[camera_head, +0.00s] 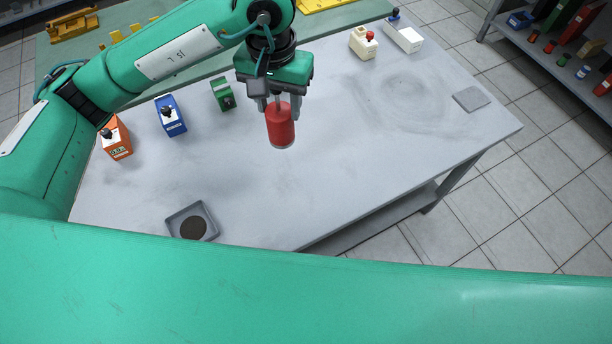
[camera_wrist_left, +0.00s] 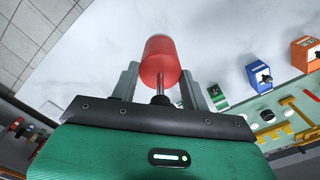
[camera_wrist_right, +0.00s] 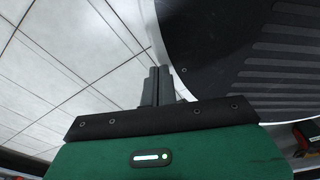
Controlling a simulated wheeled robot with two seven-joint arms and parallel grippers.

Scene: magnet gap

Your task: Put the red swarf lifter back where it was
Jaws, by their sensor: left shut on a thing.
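The red swarf lifter (camera_head: 280,127) is a red cylinder with a pale lower rim and a thin stem on top. My left gripper (camera_head: 275,103) is shut on its stem, over the middle of the grey table. The lifter hangs roughly upright and seems clear of the tabletop; the exact height is hard to tell. In the left wrist view the red body (camera_wrist_left: 160,60) sits beyond the fingertips, with the metal stem and dark knob between the fingers. My right gripper (camera_wrist_right: 158,86) shows only in the right wrist view, its fingers together and empty, over the floor.
A grey tray with a dark disc (camera_head: 207,211) lies at the table's front left. Orange (camera_head: 117,140), blue (camera_head: 171,116) and green (camera_head: 222,94) blocks stand at the left. A cream block (camera_head: 362,43), a white block (camera_head: 403,36) and a flat grey plate (camera_head: 471,99) lie right.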

